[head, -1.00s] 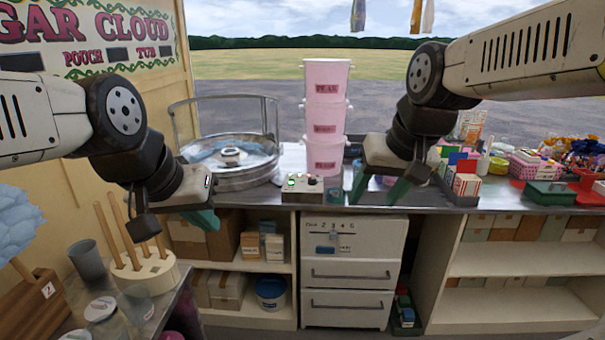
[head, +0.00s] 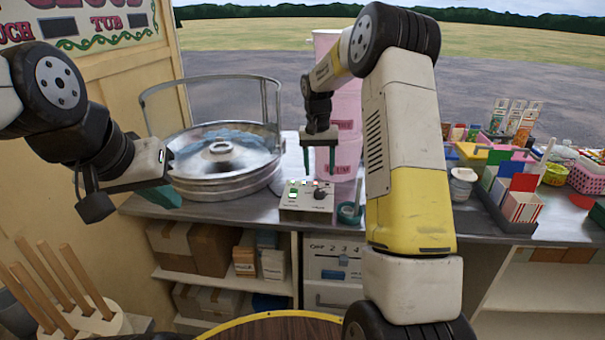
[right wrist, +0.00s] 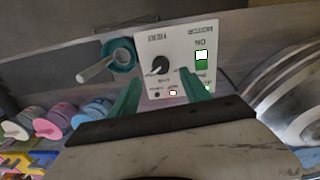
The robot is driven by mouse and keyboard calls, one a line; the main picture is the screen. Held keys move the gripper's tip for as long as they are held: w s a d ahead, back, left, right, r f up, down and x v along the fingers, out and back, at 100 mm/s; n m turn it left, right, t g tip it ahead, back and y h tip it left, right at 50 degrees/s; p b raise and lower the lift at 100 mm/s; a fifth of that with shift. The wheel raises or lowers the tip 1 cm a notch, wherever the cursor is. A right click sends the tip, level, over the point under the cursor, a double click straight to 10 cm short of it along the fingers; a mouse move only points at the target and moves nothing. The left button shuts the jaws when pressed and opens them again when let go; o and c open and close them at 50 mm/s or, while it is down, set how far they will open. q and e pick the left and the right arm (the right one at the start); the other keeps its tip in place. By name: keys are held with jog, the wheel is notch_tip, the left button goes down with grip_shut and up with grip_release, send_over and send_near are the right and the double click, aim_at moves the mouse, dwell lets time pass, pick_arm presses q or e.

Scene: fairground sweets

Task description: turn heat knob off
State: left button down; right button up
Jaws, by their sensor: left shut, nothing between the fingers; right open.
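The control box (head: 307,200) stands at the counter's front edge, right of the candy-floss pan. Its black heat knob (right wrist: 160,65) is on the panel in the right wrist view, beside a green motor switch (right wrist: 202,60) marked ON. A small red light shows near the knob. My right gripper (head: 319,160) is open and empty, pointing down above and behind the box. In the right wrist view its fingers (right wrist: 160,88) lie to either side of the knob's line, apart from it. My left gripper (head: 172,195) is shut and empty beside the pan's front left.
The metal pan (head: 222,181) with its rail is left of the box. Pink tubs (head: 340,110) are stacked behind my right arm. Sweets and cartons (head: 522,206) fill the right counter.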

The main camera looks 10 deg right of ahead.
aim_at(319, 191)
jog(key=shift+w+f, duration=0.25)
jog(key=shift+f, duration=0.15)
notch_tip(319, 191, down, 7)
jog(key=shift+d+f, duration=0.1)
jog(key=shift+d, duration=0.05)
jog(key=shift+s, duration=0.1)
grip_shut()
